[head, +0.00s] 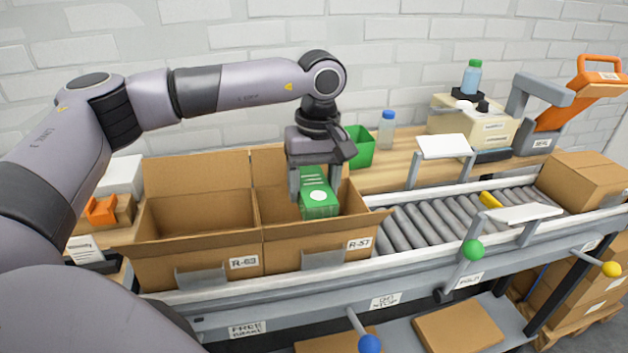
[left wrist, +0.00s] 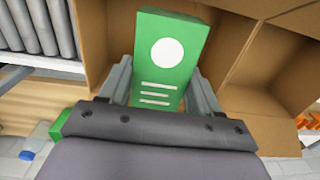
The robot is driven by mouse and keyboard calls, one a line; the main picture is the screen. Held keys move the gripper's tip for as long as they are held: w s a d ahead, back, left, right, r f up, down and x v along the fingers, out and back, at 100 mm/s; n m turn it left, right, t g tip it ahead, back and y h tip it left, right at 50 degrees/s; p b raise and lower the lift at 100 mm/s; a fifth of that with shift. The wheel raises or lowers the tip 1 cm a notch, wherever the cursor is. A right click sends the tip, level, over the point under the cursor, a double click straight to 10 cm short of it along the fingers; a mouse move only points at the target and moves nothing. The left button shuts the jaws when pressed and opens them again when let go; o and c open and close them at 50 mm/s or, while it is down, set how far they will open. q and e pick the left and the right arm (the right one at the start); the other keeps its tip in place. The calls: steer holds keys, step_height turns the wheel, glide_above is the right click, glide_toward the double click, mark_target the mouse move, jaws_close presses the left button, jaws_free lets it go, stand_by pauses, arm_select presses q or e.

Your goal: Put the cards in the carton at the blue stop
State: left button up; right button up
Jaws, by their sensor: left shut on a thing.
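My left gripper (head: 316,192) is shut on a green card box (head: 319,201) with a white dot. It holds the box upright in the mouth of the open carton R-57 (head: 310,258). In the left wrist view the green box (left wrist: 166,54) sits between the two fingers of the gripper (left wrist: 161,80), with carton walls around it. A second open carton, R-63 (head: 195,268), stands against R-57 on the left. The blue stop knob (head: 369,344) is below the conveyor's front rail, near R-57. My right gripper is not in view.
A green bin (head: 359,147) and a bottle (head: 387,130) are behind on the bench.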

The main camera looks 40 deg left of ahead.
arm_select(q)
steer(key=shift+s+a+f+b, duration=0.1)
steer(key=shift+f+b, duration=1.45)
steer(key=shift+f, duration=0.9)
steer(key=shift+f+b, duration=0.7)
steer(key=shift+f, duration=0.45)
steer(key=o, duration=1.3)
steer(key=shift+c, duration=0.2)
steer(key=shift+s, duration=0.1)
steer(key=shift+r+p, duration=0.8)
steer(key=shift+r, duration=0.25)
